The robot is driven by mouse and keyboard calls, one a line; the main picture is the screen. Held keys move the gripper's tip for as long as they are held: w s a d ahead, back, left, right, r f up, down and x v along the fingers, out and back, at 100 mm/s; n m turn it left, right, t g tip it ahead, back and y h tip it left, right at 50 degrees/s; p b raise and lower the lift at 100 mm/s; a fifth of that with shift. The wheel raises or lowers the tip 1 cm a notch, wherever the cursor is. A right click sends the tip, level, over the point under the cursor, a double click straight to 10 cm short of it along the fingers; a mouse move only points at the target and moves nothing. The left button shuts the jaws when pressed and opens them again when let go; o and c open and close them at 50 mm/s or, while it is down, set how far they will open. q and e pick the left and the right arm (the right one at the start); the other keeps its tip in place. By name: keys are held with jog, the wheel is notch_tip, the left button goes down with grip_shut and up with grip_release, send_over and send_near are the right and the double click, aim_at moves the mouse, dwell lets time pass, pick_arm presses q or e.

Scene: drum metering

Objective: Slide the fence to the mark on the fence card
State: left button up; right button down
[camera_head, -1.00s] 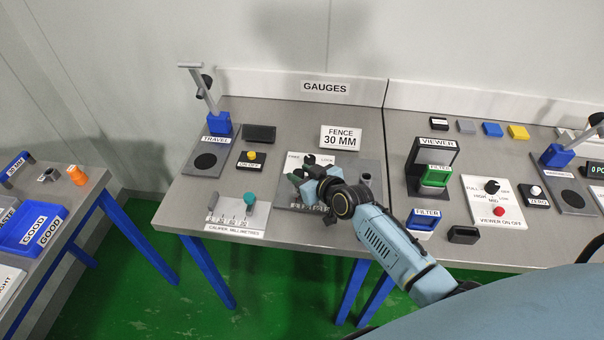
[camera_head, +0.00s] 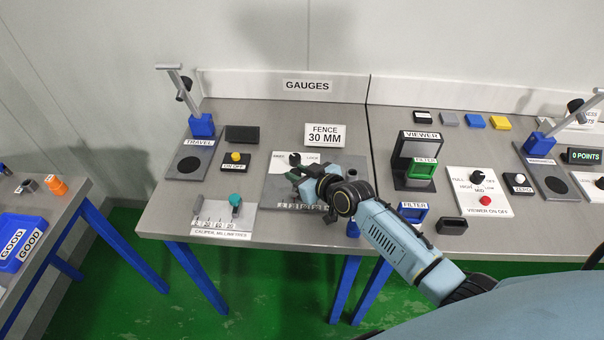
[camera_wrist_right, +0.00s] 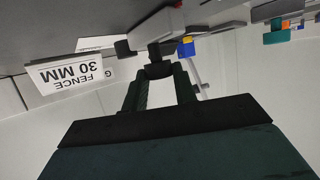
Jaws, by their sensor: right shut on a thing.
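The fence card (camera_head: 325,135) reads "FENCE 30 MM" and stands at the back of the grey fence plate (camera_head: 275,185); the card also shows upside down in the wrist view (camera_wrist_right: 70,73). A black knob (camera_head: 295,158) with a "LOCK" label to its right sits on the plate's far side. My right gripper (camera_head: 298,181) is low over the plate, shut on the fence; a dark part of it shows at the fingertips in the wrist view (camera_wrist_right: 160,50). My gripper and arm hide most of the fence and part of the scale along the plate's near edge. My left gripper is out of view.
The caliper card (camera_head: 222,220) and the travel gauge (camera_head: 190,165) stand left of the plate. The viewer (camera_head: 414,160), a blue filter (camera_head: 413,210) and a black holder (camera_head: 452,225) stand to the right. A switch box (camera_head: 236,162) sits nearby.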

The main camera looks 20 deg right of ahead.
jog(key=c, duration=1.1)
grip_release()
jog(key=p+v, duration=0.1)
jog(key=v, duration=1.2)
jog(key=shift+s+r, duration=0.15)
jog(key=shift+r, duration=0.05)
